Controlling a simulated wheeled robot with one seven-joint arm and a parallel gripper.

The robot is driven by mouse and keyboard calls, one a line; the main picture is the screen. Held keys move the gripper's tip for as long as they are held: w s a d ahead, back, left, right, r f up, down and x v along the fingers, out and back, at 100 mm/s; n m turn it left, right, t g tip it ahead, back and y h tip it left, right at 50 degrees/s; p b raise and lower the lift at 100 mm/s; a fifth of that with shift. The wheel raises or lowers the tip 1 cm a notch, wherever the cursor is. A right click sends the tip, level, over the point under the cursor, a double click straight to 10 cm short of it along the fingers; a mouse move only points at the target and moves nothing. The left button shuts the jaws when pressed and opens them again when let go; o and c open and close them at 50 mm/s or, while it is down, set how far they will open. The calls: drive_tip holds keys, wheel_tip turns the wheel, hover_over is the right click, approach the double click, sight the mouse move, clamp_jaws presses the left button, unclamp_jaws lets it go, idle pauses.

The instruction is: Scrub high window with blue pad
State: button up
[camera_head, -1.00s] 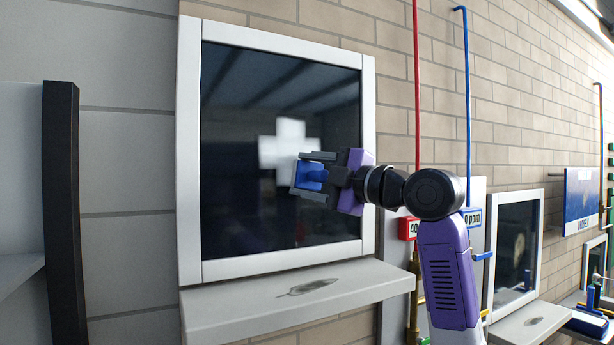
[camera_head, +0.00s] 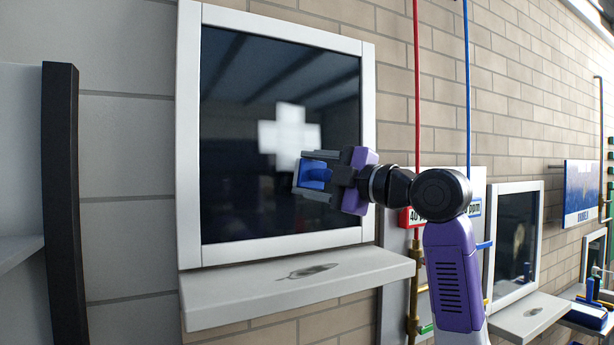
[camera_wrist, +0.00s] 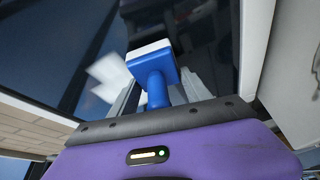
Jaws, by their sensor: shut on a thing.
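The high window (camera_head: 280,190) is a dark glass pane in a white frame on the wall. A pale cross-shaped patch (camera_head: 290,135) shows on the glass; part of it also shows in the wrist view (camera_wrist: 105,80). My gripper (camera_head: 312,176) is in front of the pane, just below and right of the patch. It is shut on the blue pad (camera_head: 314,171). In the wrist view the pad (camera_wrist: 152,68) has a blue block, a white face and a blue handle held between the fingers. I cannot tell whether the pad touches the glass.
A grey sill (camera_head: 300,285) with a dark smudge juts out below the window. Red (camera_head: 416,90) and blue (camera_head: 468,90) pipes run up the brick wall to the right. A smaller window (camera_head: 515,240) with its own sill stands farther right. A dark post (camera_head: 62,200) is at left.

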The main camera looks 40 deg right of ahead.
drive_tip(key=shift+s+a+b, duration=0.1)
drive_tip(key=shift+s+a, duration=0.15)
drive_tip(key=shift+s, duration=0.7)
drive_tip(key=shift+s+a+b, duration=0.15)
drive_tip(key=shift+s+a, duration=0.1)
drive_tip(key=shift+s, duration=0.65)
drive_tip(key=shift+s+a+b, duration=0.1)
drive_tip(key=shift+s+a, duration=0.15)
drive_tip(key=shift+s, duration=0.7)
